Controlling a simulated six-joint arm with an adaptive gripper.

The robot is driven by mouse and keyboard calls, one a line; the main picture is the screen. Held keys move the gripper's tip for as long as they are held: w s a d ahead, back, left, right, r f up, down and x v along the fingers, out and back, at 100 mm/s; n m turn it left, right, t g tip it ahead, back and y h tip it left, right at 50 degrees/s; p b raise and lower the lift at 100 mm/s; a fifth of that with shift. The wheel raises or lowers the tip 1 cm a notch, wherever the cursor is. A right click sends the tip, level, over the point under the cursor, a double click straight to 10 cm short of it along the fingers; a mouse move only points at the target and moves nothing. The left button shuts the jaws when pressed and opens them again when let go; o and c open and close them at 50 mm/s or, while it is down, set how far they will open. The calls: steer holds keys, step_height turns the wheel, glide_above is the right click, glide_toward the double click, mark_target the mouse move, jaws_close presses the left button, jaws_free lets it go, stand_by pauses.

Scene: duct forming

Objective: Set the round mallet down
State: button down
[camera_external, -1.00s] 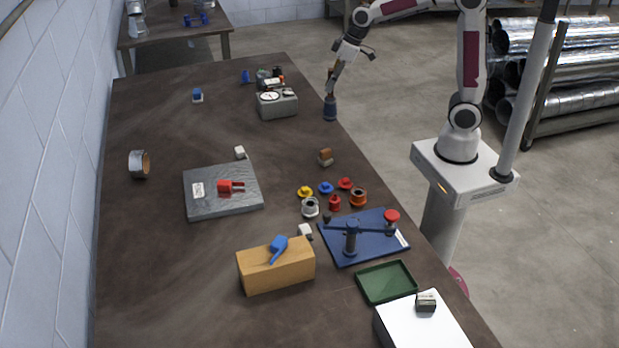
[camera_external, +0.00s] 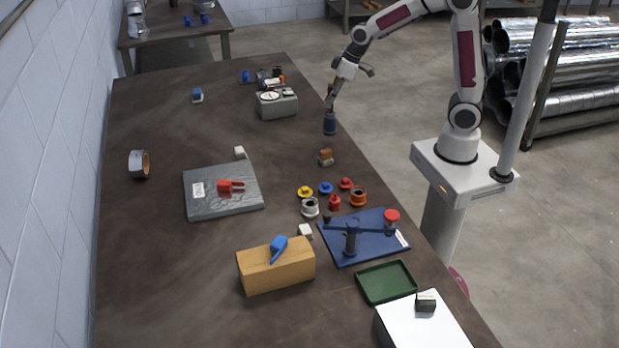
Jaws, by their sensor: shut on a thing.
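The round mallet (camera_external: 329,123) has a dark blue cylindrical head and a thin brownish handle. It hangs head down, nearly upright, at the right edge of the table. My gripper (camera_external: 331,92) is above the head, shut on the upper end of the handle. The fingers are small in this view. I cannot tell whether the bottom of the head touches the table top or is a little above it.
A grey box with dials (camera_external: 277,103) stands to the left of the mallet. A small brown block (camera_external: 326,157) lies just nearer. Several coloured round pieces and a blue fixture (camera_external: 340,250) are further forward. The left middle of the table (camera_external: 180,120) is mostly clear.

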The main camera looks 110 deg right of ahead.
stand_by(0.3)
steer(key=shift+f, duration=2)
steer(key=c, duration=1.8)
jaws_free()
steer(key=shift+v, duration=6.15)
steer(key=shift+w, duration=0.1)
